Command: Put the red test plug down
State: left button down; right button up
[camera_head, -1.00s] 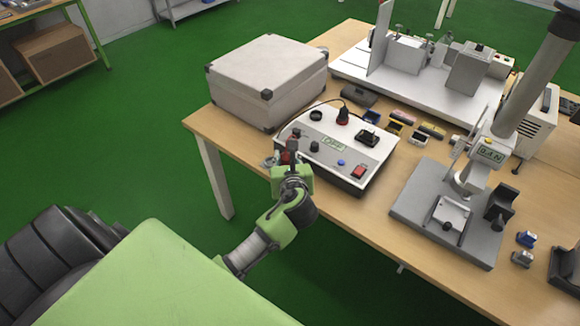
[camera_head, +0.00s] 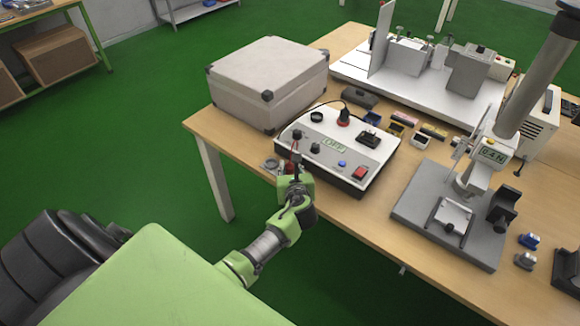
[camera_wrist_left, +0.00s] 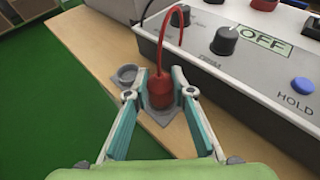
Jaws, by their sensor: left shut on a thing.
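The red test plug (camera_wrist_left: 160,91) stands roughly upright between the fingertips of my left gripper (camera_wrist_left: 154,92), which is shut on it. A red cable (camera_wrist_left: 184,14) loops from its top toward the white tester. A grey diamond-shaped base (camera_wrist_left: 155,117) shows below the plug; I cannot tell whether the plug touches it. In the head view my left gripper (camera_head: 294,165) is at the near edge of the table, in front of the white tester (camera_head: 352,171), and mostly hides the plug. My right gripper is not in view.
A small grey ring-shaped holder (camera_wrist_left: 127,75) sits left of the plug. The tester's knobs and display reading OFF (camera_wrist_left: 264,41) are close on the right. A large grey case (camera_head: 262,85) stands behind. A force test stand (camera_head: 420,215) is at the right on the wooden table (camera_head: 205,124).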

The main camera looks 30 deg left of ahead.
pick_arm(q)
jog(key=shift+f, duration=0.1)
jog(key=c, duration=1.8)
grip_release()
jog(key=shift+o, duration=0.2)
jog(key=shift+r, duration=0.2)
jog(key=v, duration=1.2)
